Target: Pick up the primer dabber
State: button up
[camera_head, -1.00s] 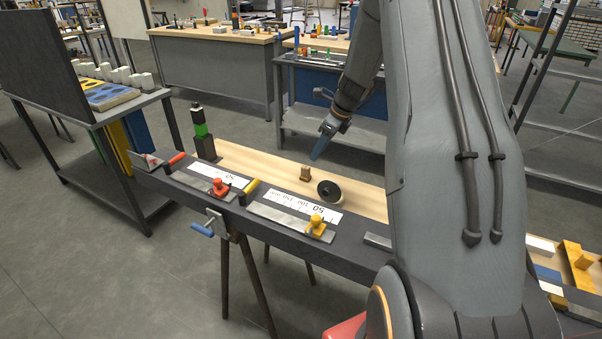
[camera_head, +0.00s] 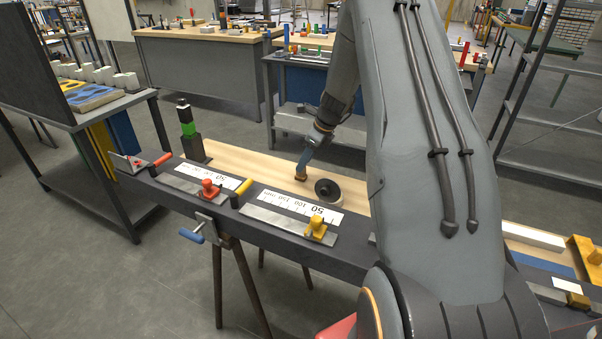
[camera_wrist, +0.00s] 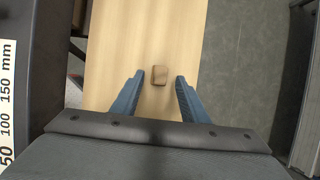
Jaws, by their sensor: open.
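A small brown wooden block-like piece (camera_head: 301,174), which I take to be the primer dabber, stands on the pale wooden board (camera_head: 245,164). In the wrist view the same brown piece (camera_wrist: 158,75) sits on the board between the fingertips, with a gap on each side. In the wrist view my gripper (camera_wrist: 160,78) is open and holds nothing. Whether the fingertips are level with the piece cannot be told.
A dark disc with a pale rim (camera_head: 328,190) lies just right of the piece. Grey floor lies beyond the board.

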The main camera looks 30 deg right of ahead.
jog(key=shift+p+x, duration=0.7)
jog(key=shift+x, duration=1.35)
jog(key=shift+w, duration=0.1)
jog(key=c, duration=1)
notch_tip(320, 180, up, 10)
jog(key=b, duration=0.2)
jog(key=shift+b, duration=0.35)
jog(key=o, duration=0.4)
jog(key=shift+c, duration=1.4)
